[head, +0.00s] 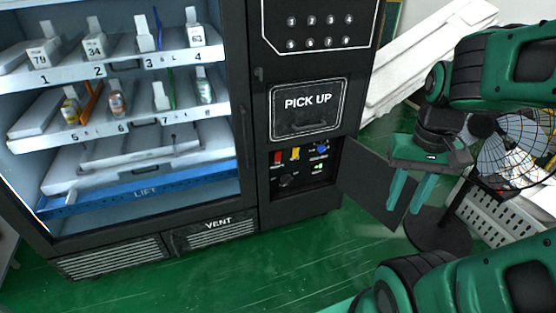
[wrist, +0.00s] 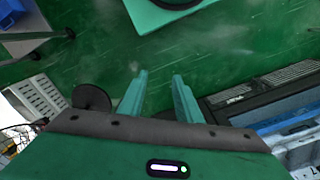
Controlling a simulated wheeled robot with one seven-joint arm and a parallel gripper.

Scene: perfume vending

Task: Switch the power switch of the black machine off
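The black machine (head: 258,100) stands at the left and middle of the head view. Its small control recess (head: 303,170), below the PICK UP flap, is exposed. In it are a red part (head: 277,157), a yellow part (head: 295,153), a blue part (head: 321,149), a small pale green part (head: 319,168) and a dark knob-like part (head: 288,181). The labels are too small to read, so I cannot tell which is the power switch. My gripper (head: 406,208) is right of the recess, apart from it, fingers pointing down. In the wrist view its fingers (wrist: 158,76) are apart with nothing between them.
The recess's dark door (head: 370,185) stands swung open to the right, between the recess and my gripper. A fan (head: 515,150) and a white perforated crate (head: 490,222) are at the right. The green floor (head: 290,245) in front of the machine is clear.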

